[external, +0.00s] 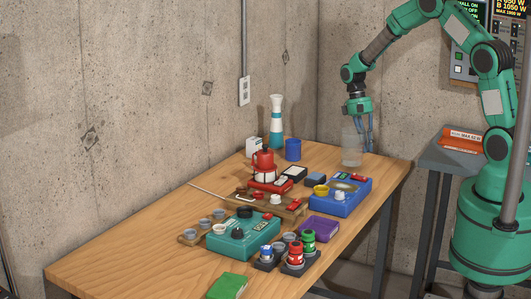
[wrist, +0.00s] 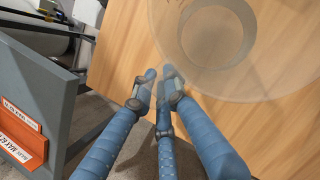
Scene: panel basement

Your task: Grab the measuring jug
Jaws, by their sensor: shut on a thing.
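The measuring jug (external: 351,151) is a clear, frosted cup standing upright at the far right corner of the wooden table. In the wrist view I look down into the jug (wrist: 255,60), which fills the upper right, its round base showing through. My gripper (external: 368,147) reaches down at the jug's right side with its blue fingers. In the wrist view the fingertips (wrist: 160,75) are close together at the jug's near left edge, shut on it. The exact part pinched is hard to make out.
A blue cup (external: 293,149) and a white-and-teal bottle (external: 276,125) stand left of the jug. A blue scale (external: 341,196), a red pot (external: 263,162) and several small items crowd the table nearer. A grey side table (external: 446,158) holds an orange box (external: 460,141).

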